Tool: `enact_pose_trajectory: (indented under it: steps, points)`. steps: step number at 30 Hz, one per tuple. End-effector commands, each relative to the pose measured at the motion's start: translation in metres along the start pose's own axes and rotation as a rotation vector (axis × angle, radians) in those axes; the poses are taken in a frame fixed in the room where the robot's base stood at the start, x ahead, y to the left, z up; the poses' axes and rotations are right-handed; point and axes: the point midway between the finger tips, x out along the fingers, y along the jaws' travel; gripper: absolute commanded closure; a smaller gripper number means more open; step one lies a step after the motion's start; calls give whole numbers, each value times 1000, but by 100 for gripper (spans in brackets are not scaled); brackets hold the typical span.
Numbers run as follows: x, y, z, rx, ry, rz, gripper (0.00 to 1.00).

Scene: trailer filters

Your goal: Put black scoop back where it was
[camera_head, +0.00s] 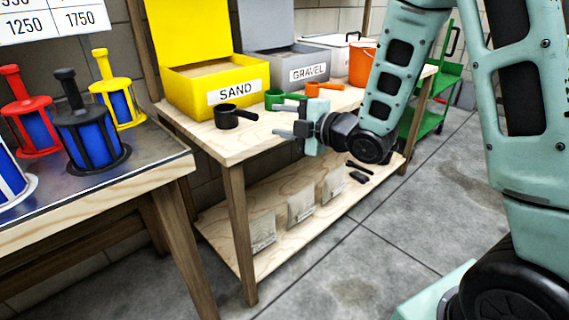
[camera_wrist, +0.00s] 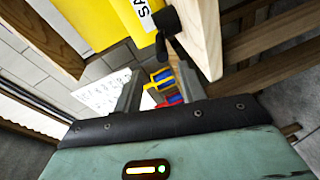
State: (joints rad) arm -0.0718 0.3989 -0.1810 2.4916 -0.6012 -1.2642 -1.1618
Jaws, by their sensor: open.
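The black scoop (camera_head: 236,116) sits upright on the wooden table (camera_head: 222,147), in front of the yellow box labelled SAND (camera_head: 218,86). Its handle points right. In the wrist view the black scoop (camera_wrist: 167,20) shows at the table edge, beyond the fingertips. My gripper (camera_head: 283,115) is open and empty, to the right of the scoop and apart from it, by the table's front edge. My gripper's two fingers (camera_wrist: 160,82) also show spread in the wrist view.
A green scoop (camera_head: 273,98) and an orange scoop (camera_head: 323,89) stand behind my gripper, before the grey GRAVEL box (camera_head: 305,66). An orange bucket (camera_head: 361,63) is farther right. Red, black and yellow filters with blue cores stand on the left table (camera_head: 130,165).

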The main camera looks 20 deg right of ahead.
Motion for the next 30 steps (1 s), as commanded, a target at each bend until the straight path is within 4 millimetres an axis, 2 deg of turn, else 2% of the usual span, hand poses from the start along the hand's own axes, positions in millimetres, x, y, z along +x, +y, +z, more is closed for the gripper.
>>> enact_pose_trajectory:
  steps: [4, 7, 11, 14, 17, 20, 24, 27, 30]
  points:
    - [1, -2, -3, 19, -6, -18, 59]
    - [5, -9, -14, 92, -33, -82, 59]
    - [5, -30, -42, 274, -114, -241, 59]
    - [-5, -50, -70, 440, -208, -387, 59]
    - [-26, -71, -100, 596, -321, -533, 59]
    - [-58, -92, -133, 735, -453, -679, 59]
    - [-117, -114, -177, 882, -667, -865, 59]
    - [-158, -123, -200, 944, -813, -965, 59]
    - [-191, -128, -216, 974, -929, -1032, 59]
